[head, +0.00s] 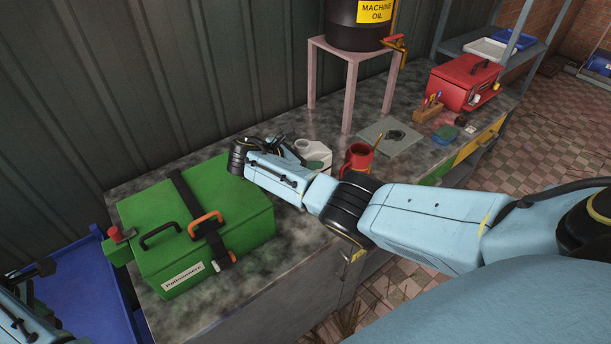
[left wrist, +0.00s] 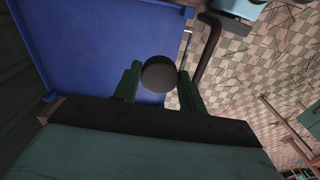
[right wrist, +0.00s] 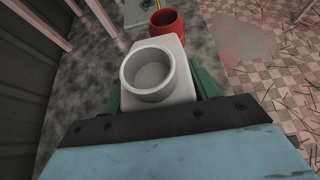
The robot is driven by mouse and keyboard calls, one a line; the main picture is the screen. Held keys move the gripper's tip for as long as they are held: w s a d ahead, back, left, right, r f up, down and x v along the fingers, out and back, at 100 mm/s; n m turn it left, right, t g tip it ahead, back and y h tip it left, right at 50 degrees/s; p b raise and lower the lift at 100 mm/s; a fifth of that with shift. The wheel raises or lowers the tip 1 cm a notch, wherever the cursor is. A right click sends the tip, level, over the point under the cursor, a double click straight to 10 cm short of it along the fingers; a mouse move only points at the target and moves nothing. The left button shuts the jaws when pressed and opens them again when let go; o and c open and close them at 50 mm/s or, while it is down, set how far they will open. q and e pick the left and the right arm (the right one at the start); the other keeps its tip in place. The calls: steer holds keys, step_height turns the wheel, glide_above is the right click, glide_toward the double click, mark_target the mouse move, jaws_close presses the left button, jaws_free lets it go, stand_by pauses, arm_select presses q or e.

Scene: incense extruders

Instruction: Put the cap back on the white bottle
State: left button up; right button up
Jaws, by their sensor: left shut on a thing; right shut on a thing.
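The white bottle (head: 317,152) stands near the wall side of the workbench, partly hidden behind my right arm. The right wrist view shows its round mouth (right wrist: 154,72) open and uncapped. My right gripper (right wrist: 156,92) is shut on the bottle, one green finger on each side. A dark round cap (left wrist: 159,74) is between the green fingers of my left gripper (left wrist: 158,84), which is shut on it. In the head view my left arm shows only at the lower left edge, away from the bottle and beside the bench, over a blue surface.
A green toolbox (head: 200,225) fills the near left of the bench (head: 290,265). A red mug (head: 357,158) stands just right of the bottle. A pink stand (head: 350,55) holds an oil drum (head: 355,28). A blue bin (head: 75,290) is at the left.

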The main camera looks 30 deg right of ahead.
mark_target(306, 141)
jaws_close()
steer(key=shift+r, duration=0.1)
